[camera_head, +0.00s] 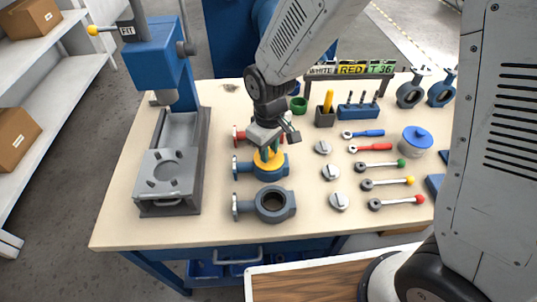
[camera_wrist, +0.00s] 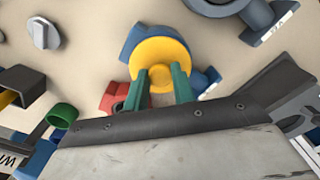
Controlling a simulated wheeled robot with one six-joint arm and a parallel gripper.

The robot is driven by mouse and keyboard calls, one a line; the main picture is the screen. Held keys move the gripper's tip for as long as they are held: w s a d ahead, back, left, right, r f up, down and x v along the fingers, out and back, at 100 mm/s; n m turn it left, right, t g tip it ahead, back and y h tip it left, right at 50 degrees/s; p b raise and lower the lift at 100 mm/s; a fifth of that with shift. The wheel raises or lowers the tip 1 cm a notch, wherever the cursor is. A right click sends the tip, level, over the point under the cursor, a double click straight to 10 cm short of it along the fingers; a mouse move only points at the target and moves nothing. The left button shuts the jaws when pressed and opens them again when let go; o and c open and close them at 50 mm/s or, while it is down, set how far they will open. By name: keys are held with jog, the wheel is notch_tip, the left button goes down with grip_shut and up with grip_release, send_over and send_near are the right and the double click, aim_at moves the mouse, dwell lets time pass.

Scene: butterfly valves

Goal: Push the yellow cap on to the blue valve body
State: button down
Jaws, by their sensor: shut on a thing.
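The yellow cap (camera_head: 267,158) is a round disc over the blue valve body (camera_head: 262,171), the middle one in a row on the table. The cap also shows in the wrist view (camera_wrist: 160,50), covering most of the blue valve body (camera_wrist: 135,39), whose edge shows at the left. My gripper (camera_head: 267,151) is above the cap, with its green fingers pointing down. In the wrist view the fingers (camera_wrist: 160,86) are shut on the cap. I cannot tell whether the cap is fully seated or slightly above the body.
A red valve body (camera_head: 241,134) stands behind, partly hidden by my gripper. A grey-blue open valve body (camera_head: 270,205) stands in front. A blue press (camera_head: 165,60) and its grey base (camera_head: 170,180) stand left. Grey knobs (camera_head: 330,172) and colored-tipped handles (camera_head: 388,183) lie right.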

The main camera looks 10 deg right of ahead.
aim_at(270, 153)
jog(key=shift+f, duration=0.55)
dwell(0.7)
jog(key=shift+r, duration=0.15)
dwell(0.5)
jog(key=c, duration=1.1)
grip_release()
jog(key=shift+r, duration=0.1)
jog(key=shift+r, duration=3.4)
